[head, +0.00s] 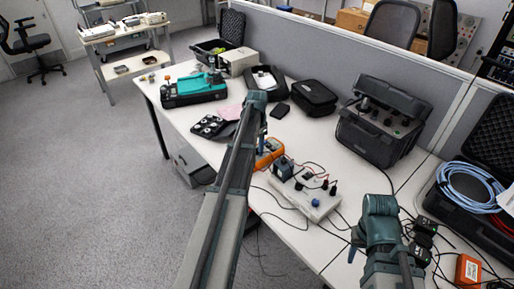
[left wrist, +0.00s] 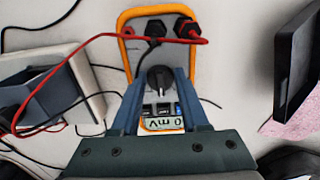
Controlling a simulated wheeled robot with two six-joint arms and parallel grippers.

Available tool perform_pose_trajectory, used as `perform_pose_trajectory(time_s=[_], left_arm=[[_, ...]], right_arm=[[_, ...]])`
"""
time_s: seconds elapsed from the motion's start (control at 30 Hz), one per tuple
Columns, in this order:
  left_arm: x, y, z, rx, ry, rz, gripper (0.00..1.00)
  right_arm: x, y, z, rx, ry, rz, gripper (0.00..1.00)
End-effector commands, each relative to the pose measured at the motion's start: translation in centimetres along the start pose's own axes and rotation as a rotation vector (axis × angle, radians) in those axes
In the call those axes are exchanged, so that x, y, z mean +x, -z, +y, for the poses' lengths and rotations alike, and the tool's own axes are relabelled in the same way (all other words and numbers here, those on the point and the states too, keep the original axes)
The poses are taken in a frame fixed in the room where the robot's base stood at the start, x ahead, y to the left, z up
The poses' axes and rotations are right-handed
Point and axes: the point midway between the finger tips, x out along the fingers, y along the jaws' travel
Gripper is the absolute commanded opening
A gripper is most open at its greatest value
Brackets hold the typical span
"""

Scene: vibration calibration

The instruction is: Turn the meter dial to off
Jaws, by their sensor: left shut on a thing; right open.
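The orange-edged meter (head: 268,153) lies on the white table, partly hidden by my left arm in the head view. The left wrist view shows its casing (left wrist: 128,42), black round dial (left wrist: 160,77) and a display (left wrist: 163,123) that appears to read 0 mV, upside down. My left gripper (left wrist: 158,82) is over the meter, its two fingers shut on the dial from both sides. In the head view my left gripper (head: 257,99) is mostly hidden behind its own wrist. My right gripper (head: 380,207) is open, over the table's right part, apart from the meter.
A white box (head: 305,194) with knobs and leads stands right of the meter. Red and black leads (left wrist: 60,85) plug into the meter. A black tray (head: 213,126) lies to its left. A dark equipment case (head: 385,118) stands behind. Loose cables cross the table's right side.

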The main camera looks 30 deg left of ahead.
Motion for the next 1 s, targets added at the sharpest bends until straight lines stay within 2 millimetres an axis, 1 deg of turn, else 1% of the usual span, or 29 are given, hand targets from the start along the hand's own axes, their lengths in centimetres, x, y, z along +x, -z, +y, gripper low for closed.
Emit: perform_pose_trajectory(time_s=[0.17,0.37,0.8,1.0], left_arm=[[0.0,-0.01,0.02,-0.017,0.0,0.0,0.0],[0.0,0.0,0.09,-0.105,0.0,0.0,0.0],[0.0,0.08,0.35,-0.447,0.0,0.0,0.0],[0.01,0.13,0.43,-0.572,0.0,0.0,0.0]], right_arm=[[0.0,0.0,0.0,0.0,0.0,0.0,0.5],[0.0,0.0,0.0,0.0,0.0,0.0,0.5],[0.0,0.0,0.0,0.0,0.0,0.0,0.5],[0.01,0.0,0.0,0.0,0.0,0.0,0.5]])
